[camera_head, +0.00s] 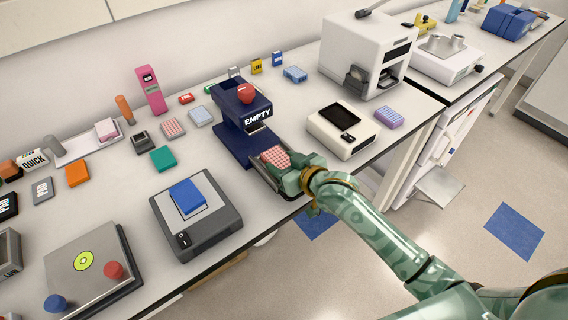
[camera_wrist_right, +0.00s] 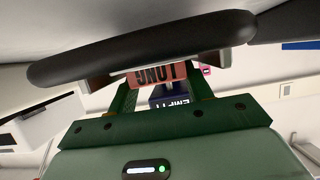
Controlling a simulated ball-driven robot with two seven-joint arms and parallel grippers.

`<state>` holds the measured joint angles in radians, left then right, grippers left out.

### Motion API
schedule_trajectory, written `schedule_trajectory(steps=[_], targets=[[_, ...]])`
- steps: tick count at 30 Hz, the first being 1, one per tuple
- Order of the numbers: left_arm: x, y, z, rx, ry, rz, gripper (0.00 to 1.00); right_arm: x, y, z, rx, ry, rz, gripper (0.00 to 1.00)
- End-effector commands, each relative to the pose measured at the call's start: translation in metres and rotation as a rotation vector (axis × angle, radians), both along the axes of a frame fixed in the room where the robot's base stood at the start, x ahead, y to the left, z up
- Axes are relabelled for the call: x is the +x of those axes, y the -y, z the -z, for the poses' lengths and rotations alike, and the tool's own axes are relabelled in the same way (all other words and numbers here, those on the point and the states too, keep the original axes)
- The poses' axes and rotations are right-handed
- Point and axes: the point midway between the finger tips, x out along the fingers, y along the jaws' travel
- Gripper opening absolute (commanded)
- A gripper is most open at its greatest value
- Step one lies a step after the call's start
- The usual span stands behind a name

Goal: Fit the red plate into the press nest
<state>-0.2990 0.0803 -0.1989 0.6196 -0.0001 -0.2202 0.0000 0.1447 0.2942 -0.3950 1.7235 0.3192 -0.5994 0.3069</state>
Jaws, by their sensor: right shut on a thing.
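The red plate (camera_head: 274,156), with a grid of pale wells, is at the front of the dark blue press (camera_head: 232,139). My right gripper (camera_head: 289,171) is shut on its near side. In the wrist view, the plate's lettered red edge (camera_wrist_right: 162,73) shows between the fingers of my right gripper (camera_wrist_right: 160,82). The press has a red knob on top and an "EMPTY" label, which also shows in the wrist view (camera_wrist_right: 176,101). The press nest is mostly hidden under the plate and gripper; I cannot tell whether the plate is seated. My left gripper is not in view.
A white device (camera_head: 342,131) stands close to the right of the press. A grey device with a blue block (camera_head: 195,216) stands to the left. Small coloured blocks and a pink-white plate (camera_head: 172,127) lie farther left. The bench's front edge runs below my right gripper.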

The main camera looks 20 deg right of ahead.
Motion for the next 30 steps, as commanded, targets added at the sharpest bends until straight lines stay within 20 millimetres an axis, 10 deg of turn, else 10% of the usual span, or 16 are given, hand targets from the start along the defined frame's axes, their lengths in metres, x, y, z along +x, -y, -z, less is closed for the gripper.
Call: schedule_trajectory(steps=[10,11,13,23,30], targets=[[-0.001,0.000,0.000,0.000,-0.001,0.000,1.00,0.000,0.000,0.006,0.001,-0.001,0.000,0.28],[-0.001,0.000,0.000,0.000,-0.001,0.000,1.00,0.000,0.001,0.006,-0.001,-0.002,0.001,0.56],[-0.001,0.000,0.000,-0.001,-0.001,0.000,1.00,-0.001,0.001,0.006,-0.002,-0.004,0.001,0.72],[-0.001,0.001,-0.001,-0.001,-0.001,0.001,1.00,-0.002,0.000,0.002,-0.003,-0.007,-0.001,0.72],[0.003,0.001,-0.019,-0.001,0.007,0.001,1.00,-0.045,0.016,-0.021,-0.002,-0.006,0.000,0.72]])
